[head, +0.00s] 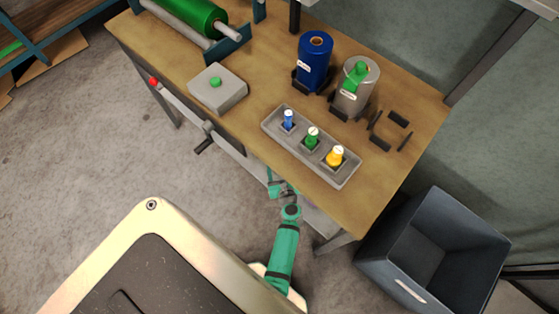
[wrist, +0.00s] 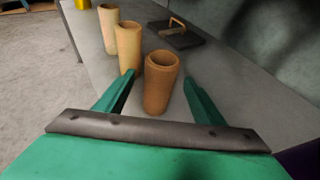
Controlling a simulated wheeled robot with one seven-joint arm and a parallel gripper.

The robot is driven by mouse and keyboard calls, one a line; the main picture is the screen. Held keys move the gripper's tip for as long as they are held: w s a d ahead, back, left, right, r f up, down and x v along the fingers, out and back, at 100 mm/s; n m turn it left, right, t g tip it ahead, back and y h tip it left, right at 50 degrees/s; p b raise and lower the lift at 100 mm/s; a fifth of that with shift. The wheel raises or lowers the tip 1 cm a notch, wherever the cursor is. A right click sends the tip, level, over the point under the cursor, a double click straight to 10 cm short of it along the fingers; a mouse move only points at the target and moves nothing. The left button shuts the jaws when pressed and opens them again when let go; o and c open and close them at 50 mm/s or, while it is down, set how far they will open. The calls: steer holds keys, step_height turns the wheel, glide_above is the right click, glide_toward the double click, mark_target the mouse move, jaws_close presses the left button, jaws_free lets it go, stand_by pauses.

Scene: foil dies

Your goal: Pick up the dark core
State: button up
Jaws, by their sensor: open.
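Three hollow brown cores stand upright in a slanting row in the wrist view. The nearest one, the dark core (wrist: 162,88), is the deepest brown. The middle core (wrist: 129,45) is lighter, and the far core (wrist: 108,25) is the palest. My gripper (wrist: 160,76) is open, with one green finger on each side of the dark core and a gap showing on both sides. In the head view my gripper (head: 276,186) is low at the table's front edge. The cores are hidden there.
The cores stand on a grey surface (wrist: 100,60). A dark plate with a wooden handle (wrist: 176,36) lies behind the dark core. In the head view, a wooden table (head: 245,125) carries a grey tray (head: 270,122) with three coloured pieces. A grey bin (head: 385,245) stands at right.

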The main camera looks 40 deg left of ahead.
steer(key=shift+r+x, duration=0.15)
steer(key=shift+x, duration=1.75)
steer(key=shift+r+x, duration=0.1)
steer(key=shift+x, duration=1.8)
steer(key=shift+a, duration=0.1)
steer(key=c, duration=1.1)
